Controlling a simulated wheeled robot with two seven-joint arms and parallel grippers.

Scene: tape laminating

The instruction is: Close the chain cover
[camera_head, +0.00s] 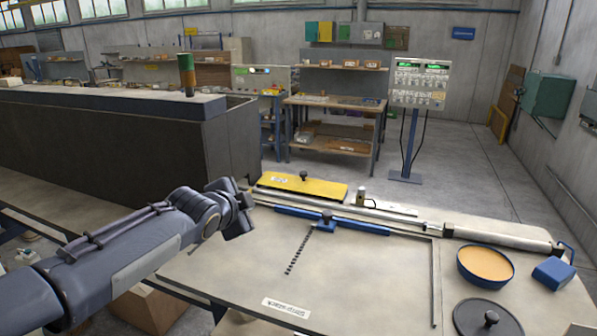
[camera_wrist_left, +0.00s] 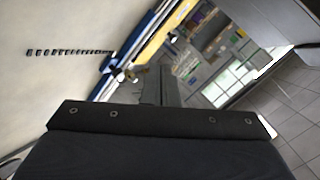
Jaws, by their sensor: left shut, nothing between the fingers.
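A yellow flat cover (camera_head: 310,187) with a black knob lies at the back edge of the work table; I take it for the chain cover. Whether it is fully closed cannot be told. It also shows as a yellow strip in the left wrist view (camera_wrist_left: 158,42). A short black chain-like line (camera_head: 298,252) runs over the tabletop from a blue slider block (camera_head: 327,223) on a blue rail. My left gripper (camera_head: 243,207) is just left of the yellow cover, apart from it, shut and empty. It also shows in the left wrist view (camera_wrist_left: 161,82). My right gripper is not in view.
The table (camera_head: 370,275) has a clear middle. At its right stand a bowl with orange contents (camera_head: 486,264), a dark round lid (camera_head: 487,319) and a blue block (camera_head: 553,272). A grey roller (camera_head: 503,238) and a small upright post (camera_head: 361,197) line the back edge.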

